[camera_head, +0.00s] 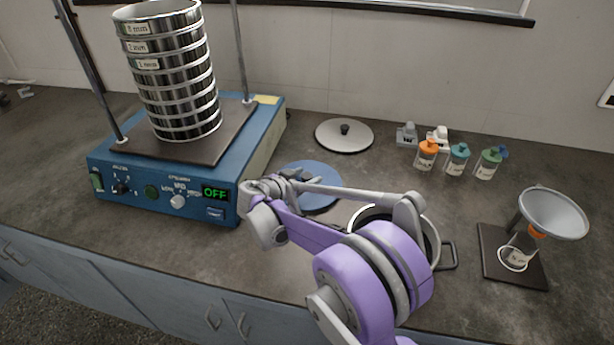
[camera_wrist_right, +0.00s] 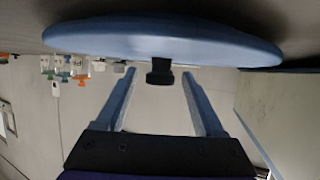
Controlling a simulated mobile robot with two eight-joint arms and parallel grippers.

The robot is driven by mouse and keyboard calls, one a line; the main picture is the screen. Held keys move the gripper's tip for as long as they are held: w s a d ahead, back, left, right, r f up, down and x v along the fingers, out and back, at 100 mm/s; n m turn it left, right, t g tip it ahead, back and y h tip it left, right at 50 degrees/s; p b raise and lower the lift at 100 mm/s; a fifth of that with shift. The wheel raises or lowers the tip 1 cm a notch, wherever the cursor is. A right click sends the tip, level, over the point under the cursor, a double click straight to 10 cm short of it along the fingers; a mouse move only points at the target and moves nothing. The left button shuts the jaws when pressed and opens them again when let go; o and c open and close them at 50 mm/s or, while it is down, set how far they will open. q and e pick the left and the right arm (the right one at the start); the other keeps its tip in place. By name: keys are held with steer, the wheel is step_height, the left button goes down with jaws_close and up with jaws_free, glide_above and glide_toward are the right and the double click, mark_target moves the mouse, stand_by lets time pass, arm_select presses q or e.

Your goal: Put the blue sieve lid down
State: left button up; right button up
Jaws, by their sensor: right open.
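The blue sieve lid (camera_head: 322,171) lies flat on the bench between the shaker and a metal pot, partly hidden by my right arm. In the right wrist view, which looks upside down, the blue lid (camera_wrist_right: 165,40) spans the top with its dark knob (camera_wrist_right: 160,73) pointing away from the bench. My right gripper (camera_wrist_right: 158,73) is open, with one finger on each side of the knob and a gap to both. In the head view my right gripper (camera_head: 287,178) is over the lid. My left gripper is not in view.
The blue shaker (camera_head: 215,190) with a sieve stack (camera_head: 175,80) stands at left, its display reading OFF. A silver lid (camera_head: 344,136) lies behind. A metal pot (camera_head: 436,240) is partly behind my arm. Small bottles (camera_head: 458,158) and a funnel stand (camera_head: 487,262) are at right.

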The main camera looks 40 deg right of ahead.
steer(key=p+v, duration=0.1)
steer(key=v, duration=1)
steer(key=shift+a, duration=0.15)
steer(key=shift+r, duration=0.1)
